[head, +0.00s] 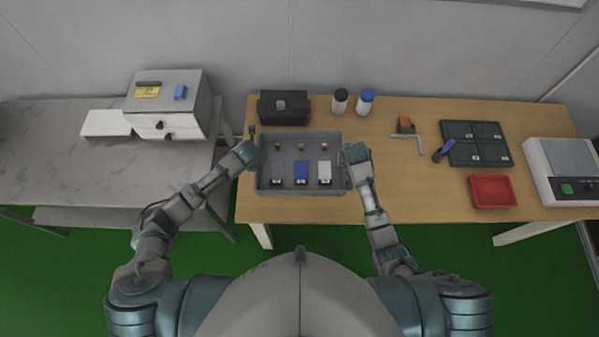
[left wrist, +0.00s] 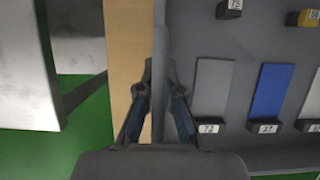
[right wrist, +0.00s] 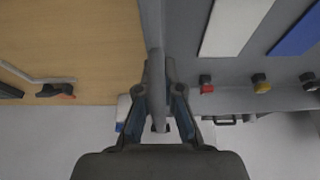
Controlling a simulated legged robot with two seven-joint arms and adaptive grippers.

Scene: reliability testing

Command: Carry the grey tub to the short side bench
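The grey tub (head: 262,183) is at the left part of the wooden bench, level; I cannot tell whether it touches the top. It holds three flat pieces, grey, blue and white, and several small labelled items. My left gripper (left wrist: 159,68) has its fingers on either side of the tub's left wall (left wrist: 160,45), closed on it. My right gripper (right wrist: 158,68) pinches the right wall (right wrist: 152,20) the same way. The grey marbled side bench (head: 50,165) stands to the left, across a narrow gap.
Behind the tub are a black case (head: 284,108) and two bottles (head: 340,101).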

